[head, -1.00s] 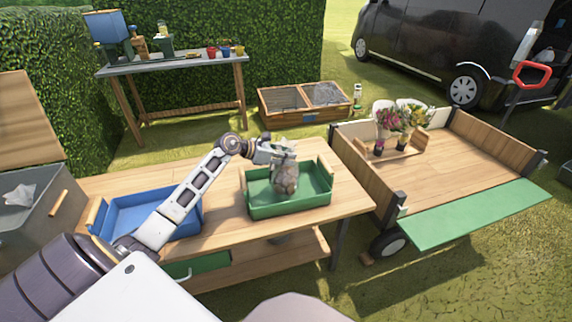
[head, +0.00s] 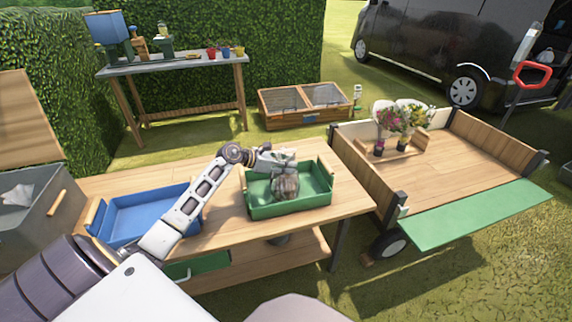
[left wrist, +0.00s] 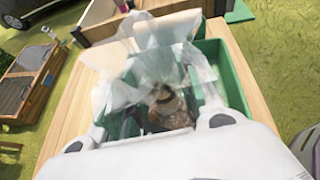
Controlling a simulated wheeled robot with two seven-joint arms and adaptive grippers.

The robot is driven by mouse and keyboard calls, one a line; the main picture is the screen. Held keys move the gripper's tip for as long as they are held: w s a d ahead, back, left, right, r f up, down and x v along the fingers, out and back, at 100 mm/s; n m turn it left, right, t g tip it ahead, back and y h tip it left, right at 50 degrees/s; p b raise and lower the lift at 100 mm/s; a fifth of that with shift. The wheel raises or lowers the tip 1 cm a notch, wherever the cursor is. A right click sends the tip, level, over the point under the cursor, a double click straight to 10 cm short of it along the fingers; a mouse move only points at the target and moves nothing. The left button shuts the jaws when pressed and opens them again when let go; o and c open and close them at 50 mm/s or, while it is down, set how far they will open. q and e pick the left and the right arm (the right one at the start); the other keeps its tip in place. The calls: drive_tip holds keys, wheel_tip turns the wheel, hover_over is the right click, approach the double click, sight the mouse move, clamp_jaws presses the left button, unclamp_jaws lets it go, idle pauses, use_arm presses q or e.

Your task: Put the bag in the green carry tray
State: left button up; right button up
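A clear bag with brown contents (head: 285,187) is inside the green carry tray (head: 262,209) on the wooden table. My left gripper (head: 283,165) is right above the bag, over the tray. In the left wrist view the bag's crumpled clear top (left wrist: 150,70) rises between the two fingers, and the brown contents (left wrist: 170,108) sit lower, within the tray's green walls (left wrist: 228,75). The fingers look closed in around the bag's neck, though the tips are hidden by the bag. Whether the bag rests on the tray floor is hard to see. My right gripper is not in view.
A blue tray (head: 150,216) stands on the table (head: 345,190) to the left. A grey bin (head: 35,215) is at the far left. A cart (head: 470,160) with potted flowers stands to the right. The tray has wooden end handles (head: 326,167).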

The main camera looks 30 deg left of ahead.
sight(277, 176)
use_arm(q)
drive_tip(key=shift+o, duration=1.1)
drive_tip(key=shift+r, duration=0.1)
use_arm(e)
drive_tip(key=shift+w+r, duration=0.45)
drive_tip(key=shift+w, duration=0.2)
use_arm(q)
drive_tip(key=shift+s+a+r, duration=0.2)
drive_tip(key=shift+s+a, duration=0.05)
drive_tip(key=shift+s, duration=0.15)
drive_tip(key=shift+p+v, duration=0.3)
drive_tip(key=shift+v, duration=1.2)
drive_tip(key=v, duration=0.8)
drive_tip(key=shift+p, duration=0.35)
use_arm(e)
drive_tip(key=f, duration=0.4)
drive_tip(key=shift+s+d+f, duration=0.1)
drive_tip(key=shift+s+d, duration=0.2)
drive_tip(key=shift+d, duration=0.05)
